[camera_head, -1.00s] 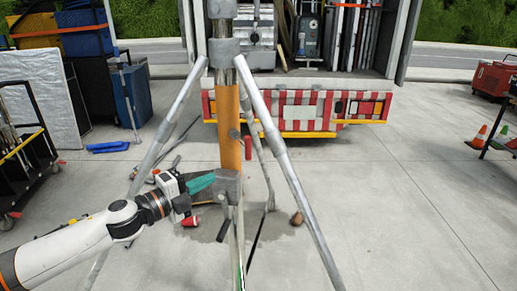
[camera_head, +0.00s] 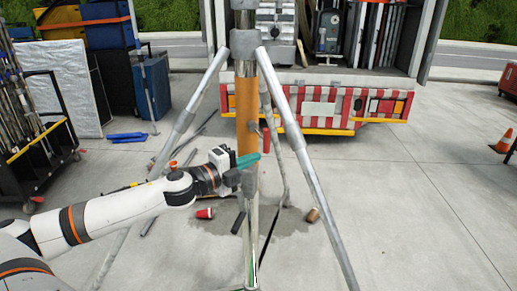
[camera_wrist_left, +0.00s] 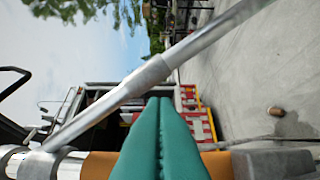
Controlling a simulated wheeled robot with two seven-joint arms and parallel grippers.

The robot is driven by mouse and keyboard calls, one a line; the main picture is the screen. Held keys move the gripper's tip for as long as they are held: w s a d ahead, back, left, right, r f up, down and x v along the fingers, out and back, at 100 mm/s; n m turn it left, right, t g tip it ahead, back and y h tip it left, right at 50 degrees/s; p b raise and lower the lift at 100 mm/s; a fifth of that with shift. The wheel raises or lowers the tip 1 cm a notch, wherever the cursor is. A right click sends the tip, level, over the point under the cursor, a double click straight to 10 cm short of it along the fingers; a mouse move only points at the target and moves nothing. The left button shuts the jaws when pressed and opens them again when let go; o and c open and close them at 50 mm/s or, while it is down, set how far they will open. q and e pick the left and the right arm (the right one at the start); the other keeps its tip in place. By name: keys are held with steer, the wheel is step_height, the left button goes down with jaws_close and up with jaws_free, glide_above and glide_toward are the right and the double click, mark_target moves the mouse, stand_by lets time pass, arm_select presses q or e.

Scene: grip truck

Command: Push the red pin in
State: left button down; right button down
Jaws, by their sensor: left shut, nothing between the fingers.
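A grey metal tripod stand (camera_head: 290,100) with an orange column section (camera_head: 247,115) stands upright in front of me. A small grey knob (camera_head: 254,127) sticks out of the column's right side. I cannot make out a red pin on the stand. My left gripper (camera_head: 248,159) has teal fingers, shut and empty. They lie across the lower orange section, above a grey clamp block (camera_head: 247,184); contact cannot be told. In the left wrist view the teal fingers (camera_wrist_left: 160,105) are pressed together before the orange tube (camera_wrist_left: 98,166). My right gripper is not in view.
A red cup (camera_head: 204,213) and a brown cup (camera_head: 313,214) lie on the concrete. The tripod's legs spread left and right. A truck with a red-and-white bumper (camera_head: 318,108) stands behind. A loaded cart (camera_head: 35,140) is at the left.

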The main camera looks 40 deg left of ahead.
mark_target(258, 132)
arm_select(q)
steer(key=w+p, duration=0.1)
steer(key=w, duration=0.1)
steer(key=w+a+p, duration=0.1)
steer(key=w, duration=0.2)
steer(key=shift+w+a+p, duration=0.2)
steer(key=shift+w+p, duration=0.1)
steer(key=shift+p, duration=0.1)
steer(key=w+a, duration=0.1)
steer(key=a, duration=0.2)
steer(key=w+a, duration=0.1)
steer(key=shift+w+a, duration=0.3)
stand_by(0.5)
